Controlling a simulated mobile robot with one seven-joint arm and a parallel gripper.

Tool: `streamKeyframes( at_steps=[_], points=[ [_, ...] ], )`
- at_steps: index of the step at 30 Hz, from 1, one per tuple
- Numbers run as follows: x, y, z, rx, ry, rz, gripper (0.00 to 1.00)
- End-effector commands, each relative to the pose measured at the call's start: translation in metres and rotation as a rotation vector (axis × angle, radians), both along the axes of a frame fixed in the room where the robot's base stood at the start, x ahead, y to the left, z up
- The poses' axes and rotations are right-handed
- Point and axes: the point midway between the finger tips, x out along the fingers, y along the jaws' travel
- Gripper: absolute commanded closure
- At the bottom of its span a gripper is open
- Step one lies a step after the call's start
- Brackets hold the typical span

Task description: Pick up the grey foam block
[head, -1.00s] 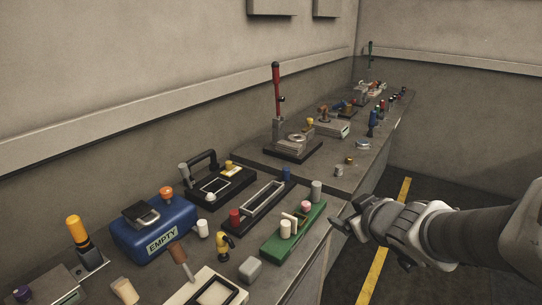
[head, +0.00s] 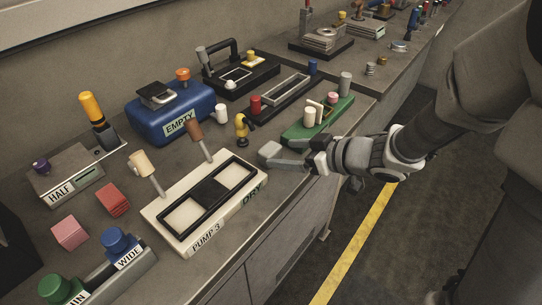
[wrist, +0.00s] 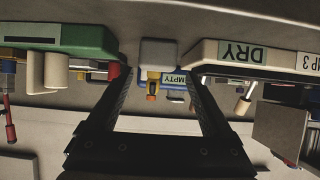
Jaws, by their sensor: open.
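The grey foam block (head: 268,149) is a small pale grey block on the bench near its front edge, between the white PUMP 3 panel and the green fixture. My gripper (head: 284,154) is low over the bench edge, with its fingers pointing at the block. In the wrist view the block (wrist: 158,49) is centred between the open fingers (wrist: 157,74), at or just beyond their tips. Nothing is held. The head view does not show clearly whether the fingers touch the block.
The white PUMP 3 panel (head: 173,231) with upright handles lies on one side. The green fixture (head: 331,127) with pegs is on the other. A yellow-topped knob (head: 241,126) stands behind the block. A blue EMPTY box (head: 150,127) is farther back.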

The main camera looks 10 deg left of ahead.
Motion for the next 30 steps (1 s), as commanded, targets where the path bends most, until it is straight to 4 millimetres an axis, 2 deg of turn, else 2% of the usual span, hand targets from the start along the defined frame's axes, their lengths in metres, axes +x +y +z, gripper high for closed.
streamKeyframes(
  at_steps=[1, 3, 11, 19, 23, 30],
  points=[
    [0.004, 0.009, -0.010, -0.001, -0.001, 0.004, 0.15],
    [0.009, 0.017, -0.014, -0.001, 0.000, 0.004, 0.15],
    [0.019, 0.032, -0.020, -0.001, 0.000, 0.000, 0.15],
    [0.040, 0.062, -0.034, -0.001, -0.002, 0.002, 0.15],
    [0.045, 0.069, -0.037, -0.001, -0.002, 0.000, 0.15],
    [0.045, 0.070, -0.036, -0.002, -0.001, -0.001, 0.17]
  ],
)
